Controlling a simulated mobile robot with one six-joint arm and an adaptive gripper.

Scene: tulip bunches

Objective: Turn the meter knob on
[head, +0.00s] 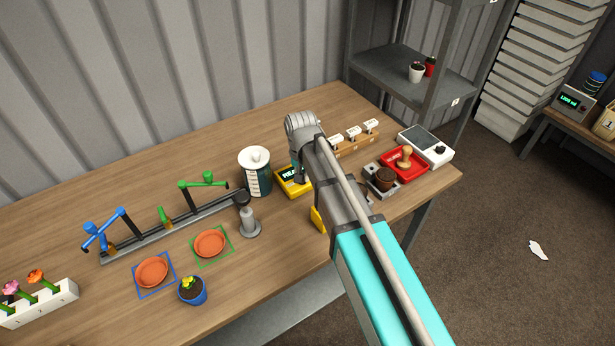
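A white meter-like box (425,146) lies near the table's right corner. It has a dark grey blank screen and a round black knob (440,150) on its right side. A small yellow device (286,184) with a dark display and pale lettering sits mid-table, partly hidden by my arm. I cannot tell for sure which of the two is the task's meter. My arm reaches up from the bottom over the table, and its wrist end is by the yellow device, left of the white box. My gripper's fingers are hidden or too small to make out.
Labelled white blocks (354,132) stand behind. A green-labelled canister (255,176), balance beam (165,231) and orange saucers (209,243) are left.

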